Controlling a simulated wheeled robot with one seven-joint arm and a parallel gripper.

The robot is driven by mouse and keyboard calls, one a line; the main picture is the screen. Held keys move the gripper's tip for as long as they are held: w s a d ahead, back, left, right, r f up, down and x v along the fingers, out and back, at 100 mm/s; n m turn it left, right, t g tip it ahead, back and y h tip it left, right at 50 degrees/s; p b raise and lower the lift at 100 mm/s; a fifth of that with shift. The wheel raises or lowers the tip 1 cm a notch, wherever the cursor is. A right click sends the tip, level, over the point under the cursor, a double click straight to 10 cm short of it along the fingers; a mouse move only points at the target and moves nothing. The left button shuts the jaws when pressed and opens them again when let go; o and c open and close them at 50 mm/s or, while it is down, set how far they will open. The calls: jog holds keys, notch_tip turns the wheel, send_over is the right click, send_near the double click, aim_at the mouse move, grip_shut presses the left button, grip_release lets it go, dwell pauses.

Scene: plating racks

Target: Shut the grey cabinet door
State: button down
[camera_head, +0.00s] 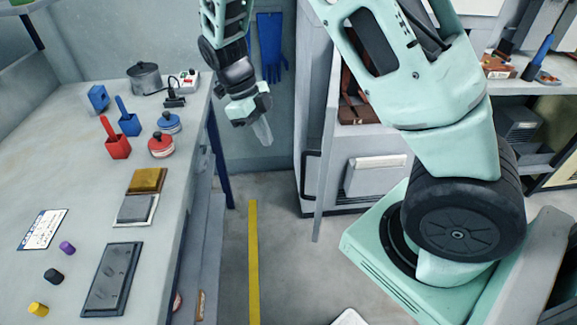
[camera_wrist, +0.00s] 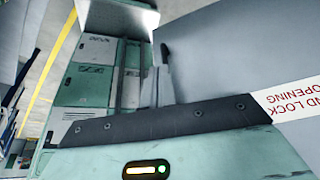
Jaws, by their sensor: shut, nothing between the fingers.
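The grey cabinet door (camera_head: 322,190) stands open in the head view, seen nearly edge-on, with a black bar handle on its left side. Behind it to the right, the cabinet's inside shows brown items on a shelf and a white box. My gripper (camera_head: 264,132) hangs from the top of the view, fingers pointing down, left of the door in the picture. It is shut and empty. In the wrist view a large grey panel (camera_wrist: 235,60), apparently the door, fills the right, with an upside-down red-lettered label. Whether the fingers touch it I cannot tell.
A workbench (camera_head: 90,190) on the left holds a pot, blue and red containers, trays and small caps. Blue gloves (camera_head: 271,50) hang on the back wall. A yellow line (camera_head: 253,270) runs along the clear floor between bench and cabinet. Shelving stands at right.

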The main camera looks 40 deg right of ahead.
jog(key=s+d+f+p, duration=0.2)
jog(key=s+d+f, duration=0.1)
jog(key=s+f, duration=0.3)
jog(key=shift+d+f, duration=0.15)
jog(key=shift+f, duration=0.35)
